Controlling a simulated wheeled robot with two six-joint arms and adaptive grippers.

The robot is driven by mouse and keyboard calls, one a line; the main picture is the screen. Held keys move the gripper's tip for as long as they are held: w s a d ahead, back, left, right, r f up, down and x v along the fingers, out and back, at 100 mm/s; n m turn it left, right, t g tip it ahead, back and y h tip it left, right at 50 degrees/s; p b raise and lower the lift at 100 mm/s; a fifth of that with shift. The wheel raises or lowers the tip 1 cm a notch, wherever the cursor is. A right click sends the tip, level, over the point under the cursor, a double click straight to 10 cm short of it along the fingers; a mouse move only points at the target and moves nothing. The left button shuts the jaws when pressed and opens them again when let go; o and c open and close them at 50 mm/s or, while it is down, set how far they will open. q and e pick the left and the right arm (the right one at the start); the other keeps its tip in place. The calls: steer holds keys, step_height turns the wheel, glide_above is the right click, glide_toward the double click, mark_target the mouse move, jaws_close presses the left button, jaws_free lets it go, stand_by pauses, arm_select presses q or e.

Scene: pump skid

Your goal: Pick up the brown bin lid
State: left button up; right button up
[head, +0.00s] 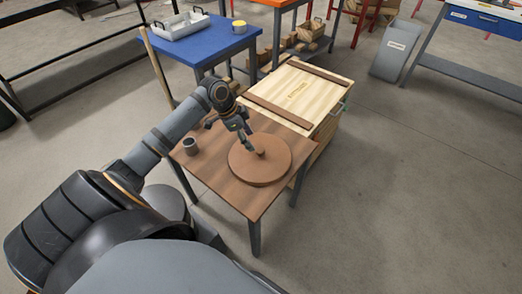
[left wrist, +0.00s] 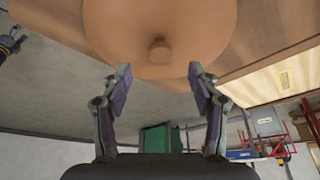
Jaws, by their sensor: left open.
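The brown bin lid (head: 268,165) is a round disc with a small knob in its middle, lying flat on a small brown table (head: 210,180). In the left wrist view the lid (left wrist: 120,35) fills the top, with its knob (left wrist: 160,50) between and beyond the fingers. My left gripper (head: 249,149) is open and empty, close to the knob from the far left side. In the left wrist view the left gripper's fingers (left wrist: 160,85) stand apart, one on each side of the knob's line. I cannot tell whether a finger touches the lid.
A wooden crate (head: 295,92) with brown battens stands right behind the table. A blue table (head: 205,42) with a white tray (head: 180,26) and a yellow-topped can (head: 239,27) is farther back.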

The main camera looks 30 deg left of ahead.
mark_target(260, 149)
arm_select(q)
steer(key=x, duration=0.3)
steer(key=shift+w, duration=0.2)
steer(key=x, duration=0.2)
steer(key=b+x, duration=0.1)
steer(key=x, duration=0.1)
steer(key=shift+w+d, duration=0.1)
steer(key=shift+d, duration=0.3)
steer(key=shift+w+d+f, duration=0.1)
steer(key=shift+w+f, duration=0.05)
steer(key=shift+f, duration=0.3)
arm_select(e)
steer(key=w, duration=0.3)
steer(key=shift+w, duration=0.1)
steer(key=shift+f, duration=0.1)
arm_select(q)
jaws_close()
steer(key=shift+r, duration=0.2)
